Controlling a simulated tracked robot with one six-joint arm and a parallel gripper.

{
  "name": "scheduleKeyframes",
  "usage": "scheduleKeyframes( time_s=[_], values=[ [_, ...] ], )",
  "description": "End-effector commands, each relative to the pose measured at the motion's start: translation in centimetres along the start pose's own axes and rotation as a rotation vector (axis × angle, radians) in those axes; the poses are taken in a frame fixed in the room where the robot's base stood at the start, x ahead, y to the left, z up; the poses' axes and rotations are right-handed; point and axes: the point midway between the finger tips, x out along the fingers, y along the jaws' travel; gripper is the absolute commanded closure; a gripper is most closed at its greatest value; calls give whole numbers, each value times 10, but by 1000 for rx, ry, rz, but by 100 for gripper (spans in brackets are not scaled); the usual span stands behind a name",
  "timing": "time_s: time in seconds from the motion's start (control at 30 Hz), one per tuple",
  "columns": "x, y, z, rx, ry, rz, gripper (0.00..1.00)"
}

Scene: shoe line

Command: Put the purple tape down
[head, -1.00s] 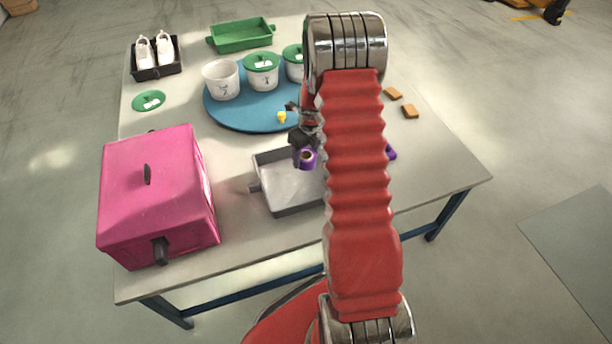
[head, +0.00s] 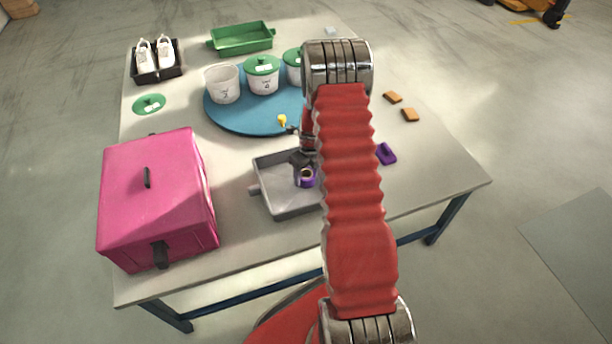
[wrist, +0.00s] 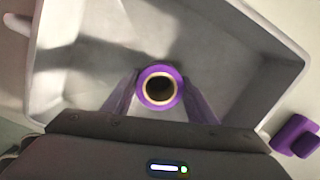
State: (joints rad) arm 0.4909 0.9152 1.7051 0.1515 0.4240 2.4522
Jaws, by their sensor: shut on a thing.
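The purple tape (head: 305,181) is a small upright-looking roll with a pale core. It is at the grey tray (head: 275,203), over its inside. In the wrist view the tape (wrist: 159,104) sits between the two fingers of my gripper (wrist: 160,98), with the tray's walls around it (wrist: 48,75). My gripper (head: 304,160) is shut on the tape. I cannot tell whether the tape touches the tray floor. My arm hides the tray's right side in the head view.
A purple block-like thing (head: 386,154) lies right of the tray. A pink box (head: 180,190) stands left. A blue round board (head: 235,118) with white pots is behind. Brown pieces (head: 410,115) lie at the right. The table's right front is clear.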

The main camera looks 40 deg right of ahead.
Motion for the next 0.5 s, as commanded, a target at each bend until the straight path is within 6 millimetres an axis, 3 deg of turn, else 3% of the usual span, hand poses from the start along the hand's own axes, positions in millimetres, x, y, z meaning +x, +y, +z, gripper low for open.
scheduleKeyframes(
  time_s=[0.43, 0.47, 0.5],
  values=[
    [8, 0, -1, 0, -1, 0, 71],
    [8, 0, -1, 0, -1, 0, 47],
    [8, 0, -1, 0, -1, -1, 45]
  ],
)
